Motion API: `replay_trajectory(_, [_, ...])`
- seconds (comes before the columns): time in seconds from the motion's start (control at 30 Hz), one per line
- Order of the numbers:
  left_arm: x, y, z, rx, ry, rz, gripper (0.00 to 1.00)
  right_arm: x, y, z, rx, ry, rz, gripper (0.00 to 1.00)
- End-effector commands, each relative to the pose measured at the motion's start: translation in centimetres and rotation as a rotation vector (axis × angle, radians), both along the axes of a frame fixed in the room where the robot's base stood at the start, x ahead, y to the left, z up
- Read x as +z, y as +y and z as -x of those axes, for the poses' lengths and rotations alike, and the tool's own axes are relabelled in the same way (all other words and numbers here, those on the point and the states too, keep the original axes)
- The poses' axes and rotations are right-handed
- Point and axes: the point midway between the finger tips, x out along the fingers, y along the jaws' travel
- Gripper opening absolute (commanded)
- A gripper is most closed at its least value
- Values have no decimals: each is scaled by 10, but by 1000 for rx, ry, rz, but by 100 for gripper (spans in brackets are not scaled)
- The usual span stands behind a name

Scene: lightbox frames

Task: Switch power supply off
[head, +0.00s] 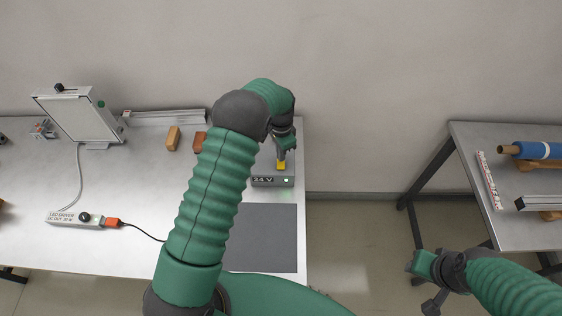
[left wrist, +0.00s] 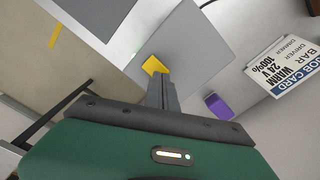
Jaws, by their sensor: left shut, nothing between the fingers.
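The power supply (head: 261,182) is a grey box marked 24 V near the bench's right edge. A small green light glows on its front. A yellow part (head: 281,166), which looks like its switch, is on its top. My left gripper (head: 283,158) reaches down over the box, shut and empty, with its tips at the yellow part. In the left wrist view, the shut fingers (left wrist: 162,88) meet or nearly meet the yellow part (left wrist: 154,66) on the grey box top (left wrist: 195,45); contact is unclear. My right gripper (head: 424,264) hangs at lower right, away from the bench; its jaw opening is unclear.
A dark grey mat (head: 268,238) lies in front of the box. An LED driver (head: 67,219) with a knob and orange plug, a light panel (head: 80,118) and wooden blocks are at left. A card (left wrist: 285,72) and purple block (left wrist: 217,105) are near the box. A second table (head: 525,230) stands right.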

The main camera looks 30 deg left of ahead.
Motion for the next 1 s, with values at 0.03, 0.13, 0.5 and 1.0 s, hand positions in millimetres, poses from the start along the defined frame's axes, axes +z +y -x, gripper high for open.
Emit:
replay_trajectory(0.03, [9, 0, 0, 0, -1, 1, 0, 7, 0, 0, 0, 0, 0, 36])
replay_trajectory(0.13, [19, 0, 0, 0, -1, 0, 0, 14, 0, 0, 0, 0, 0, 36])
replay_trajectory(0.5, [53, 1, 0, 1, -1, 0, 0, 37, 0, 0, 0, 0, 0, 36])
replay_trajectory(1.0, [53, -1, 2, 9, -4, -1, 0, 33, 0, 0, 0, 0, 0, 36])
